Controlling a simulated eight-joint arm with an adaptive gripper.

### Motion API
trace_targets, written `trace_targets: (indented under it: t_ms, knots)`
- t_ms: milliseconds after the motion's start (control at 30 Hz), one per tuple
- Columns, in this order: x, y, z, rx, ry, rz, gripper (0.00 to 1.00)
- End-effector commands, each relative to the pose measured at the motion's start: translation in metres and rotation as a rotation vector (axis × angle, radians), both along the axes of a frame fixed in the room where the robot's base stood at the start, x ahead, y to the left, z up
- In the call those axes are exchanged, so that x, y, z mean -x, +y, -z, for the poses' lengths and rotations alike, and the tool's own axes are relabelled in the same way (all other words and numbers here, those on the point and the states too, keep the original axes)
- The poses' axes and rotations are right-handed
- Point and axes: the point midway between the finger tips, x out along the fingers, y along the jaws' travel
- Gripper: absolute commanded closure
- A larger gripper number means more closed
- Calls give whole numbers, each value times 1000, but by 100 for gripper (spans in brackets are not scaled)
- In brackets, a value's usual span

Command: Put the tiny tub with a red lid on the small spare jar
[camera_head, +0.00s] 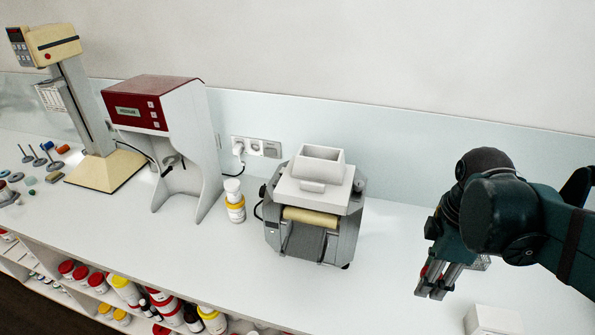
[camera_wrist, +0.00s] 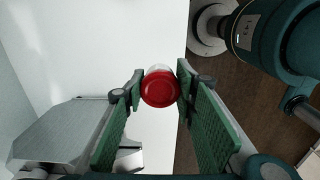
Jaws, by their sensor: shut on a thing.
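The tiny tub with a red lid (camera_wrist: 160,88) is between the two green-padded fingers of my gripper (camera_wrist: 157,90) in the wrist view, red lid facing the camera and a little of its pale body showing. The gripper is shut on it. In the head view my gripper (camera_head: 430,291) points down over the right part of the white counter; the tub is hard to make out there. A white jar with a yellow band (camera_head: 236,208) stands left of the grey mill, with a small white piece (camera_head: 232,188) on top. I cannot tell whether either is the small spare jar.
The grey mill with a white hopper (camera_head: 317,205) stands mid-counter. A red-and-white machine (camera_head: 170,135) and a cream stand (camera_head: 100,165) are further left. A white box (camera_head: 492,319) is at the front right. The counter between mill and gripper is clear.

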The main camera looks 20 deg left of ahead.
Motion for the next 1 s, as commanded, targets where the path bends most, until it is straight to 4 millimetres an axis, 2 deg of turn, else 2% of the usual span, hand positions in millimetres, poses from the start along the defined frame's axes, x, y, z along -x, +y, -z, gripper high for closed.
trace_targets:
  t_ms: [200, 400, 667, 1000]
  knots:
    - [1, 0, -46, 0, 0, 0, 83]
    - [0, 0, -76, 0, 0, 0, 83]
    - [0, 0, -106, 0, 0, 0, 83]
    - [-32, 23, -120, 0, 0, -38, 83]
